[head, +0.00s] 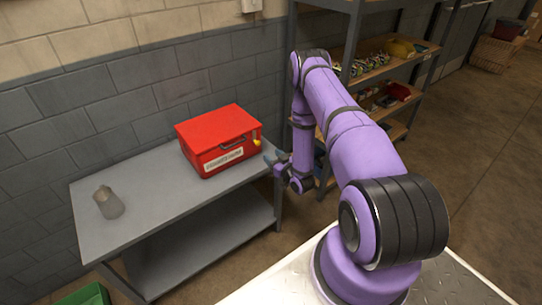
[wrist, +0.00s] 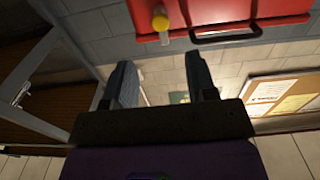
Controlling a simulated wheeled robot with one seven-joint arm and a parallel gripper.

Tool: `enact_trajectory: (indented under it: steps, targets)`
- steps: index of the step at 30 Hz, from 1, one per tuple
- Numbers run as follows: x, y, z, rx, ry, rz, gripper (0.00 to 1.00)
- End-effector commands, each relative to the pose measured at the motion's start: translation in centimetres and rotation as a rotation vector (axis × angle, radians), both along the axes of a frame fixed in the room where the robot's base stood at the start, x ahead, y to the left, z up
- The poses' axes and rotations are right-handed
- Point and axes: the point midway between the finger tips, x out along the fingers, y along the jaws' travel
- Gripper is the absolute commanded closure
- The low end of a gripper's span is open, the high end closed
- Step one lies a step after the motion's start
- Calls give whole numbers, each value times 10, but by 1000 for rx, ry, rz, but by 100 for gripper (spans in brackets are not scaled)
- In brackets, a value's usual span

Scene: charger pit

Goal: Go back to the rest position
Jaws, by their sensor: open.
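My gripper (head: 272,162) is at the right end of the grey table, just right of the red box, in the head view. In the wrist view my gripper (wrist: 160,82) has its two fingers apart with nothing between them. The red box (head: 218,138) has a closed lid, a dark handle and a yellow piece at its right front corner. Its red face, the dark handle (wrist: 225,36) and the yellow piece (wrist: 160,20) show at the top of the wrist view, apart from the fingers. My purple arm reaches up and bends back down.
The grey table (head: 150,190) stands against the block wall, with a grey bottle-like thing (head: 108,202) on its left part. A shelf rack (head: 375,70) with goods stands behind my arm. A green bin (head: 85,296) is at the lower left. Open floor lies at the right.

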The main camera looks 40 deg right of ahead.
Motion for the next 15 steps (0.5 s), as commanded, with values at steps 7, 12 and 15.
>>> enact_trajectory:
  steps: [7,12,15]
  targets:
    - [0,0,0,0,0,0,48]
    - [1,0,0,0,1,0,48]
    - [6,0,6,-7,8,3,48]
